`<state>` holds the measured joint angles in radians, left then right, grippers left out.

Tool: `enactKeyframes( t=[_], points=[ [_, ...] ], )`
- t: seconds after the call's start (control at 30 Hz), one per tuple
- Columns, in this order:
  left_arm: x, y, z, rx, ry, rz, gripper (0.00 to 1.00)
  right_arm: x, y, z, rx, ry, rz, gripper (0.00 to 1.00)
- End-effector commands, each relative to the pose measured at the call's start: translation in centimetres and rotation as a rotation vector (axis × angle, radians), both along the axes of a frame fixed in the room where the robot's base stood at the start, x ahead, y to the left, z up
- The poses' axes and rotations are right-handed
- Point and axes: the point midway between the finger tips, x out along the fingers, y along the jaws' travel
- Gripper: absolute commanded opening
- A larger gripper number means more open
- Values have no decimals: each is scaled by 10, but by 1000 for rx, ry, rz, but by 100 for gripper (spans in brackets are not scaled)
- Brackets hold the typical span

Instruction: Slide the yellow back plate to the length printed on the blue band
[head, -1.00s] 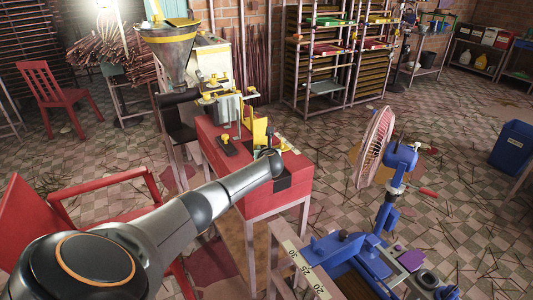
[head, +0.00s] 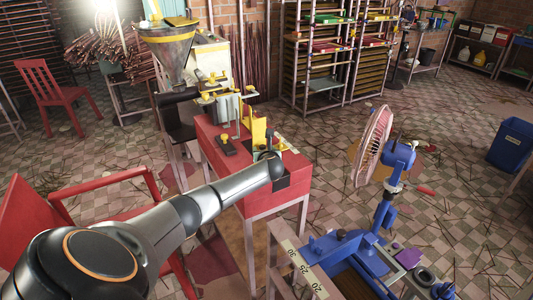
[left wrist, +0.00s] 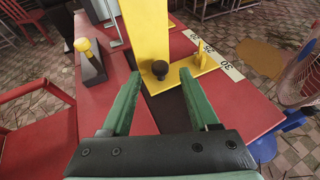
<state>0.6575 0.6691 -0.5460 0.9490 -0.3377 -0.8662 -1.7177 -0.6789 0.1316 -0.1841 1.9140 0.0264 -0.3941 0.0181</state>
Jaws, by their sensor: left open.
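The yellow back plate (left wrist: 147,35) stands upright on the red bench (left wrist: 252,99), with a black knob (left wrist: 160,69) low on its front and a yellow foot (left wrist: 195,66) reaching right. In the head view the plate (head: 259,131) shows beyond the end of my left arm. My left gripper (left wrist: 157,80) is open, its green fingers apart, with the knob beyond and between the tips. Nothing is held. A white scale strip (left wrist: 222,61) marked 20, 25 and 30 lies right of the plate. I cannot pick out a blue band. My right gripper is out of view.
A yellow-knobbed lever (left wrist: 86,52) stands left of the plate. A red chair (head: 55,95) is at the left.

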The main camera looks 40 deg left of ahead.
Motion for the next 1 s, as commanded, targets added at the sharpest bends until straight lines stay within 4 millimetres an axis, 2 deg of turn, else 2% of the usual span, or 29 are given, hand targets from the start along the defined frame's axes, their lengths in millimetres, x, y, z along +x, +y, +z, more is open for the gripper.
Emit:
enactKeyframes(
  t=[0.17,0.6,1.0],
  points=[
    [-15,-18,12,0,1,-3,61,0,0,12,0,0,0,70],
    [-49,-62,34,1,-1,-1,61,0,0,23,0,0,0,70],
    [-57,-71,38,1,-1,0,61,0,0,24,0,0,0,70]
  ],
)
